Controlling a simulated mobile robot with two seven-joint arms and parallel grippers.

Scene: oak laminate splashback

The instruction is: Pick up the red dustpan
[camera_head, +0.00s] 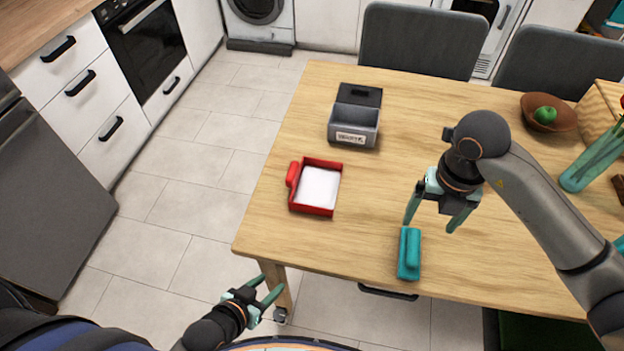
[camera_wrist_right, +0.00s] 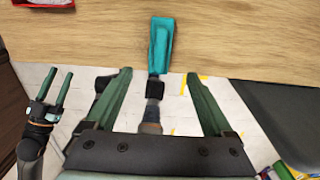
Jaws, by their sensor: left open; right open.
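The red dustpan (camera_head: 315,211) lies on the left part of the wooden table, with a white patch inside it and its handle on its left side. A red corner of it shows at the top left of the right wrist view (camera_wrist_right: 44,3). My left gripper (camera_head: 272,293) is open and empty, off the table's front left corner and below the dustpan in the head view. My right gripper (camera_head: 431,222) is open and empty above the front of the table, to the right of the dustpan. A teal brush-like object (camera_head: 409,254) lies near its fingers at the front edge.
A grey open box (camera_head: 354,125) with a label stands behind the dustpan on the table (camera_head: 400,110). A brown bowl (camera_head: 547,111) with a green fruit and a teal vase (camera_head: 592,160) are at the right. Chairs (camera_head: 420,42) stand behind. Table around the dustpan is clear.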

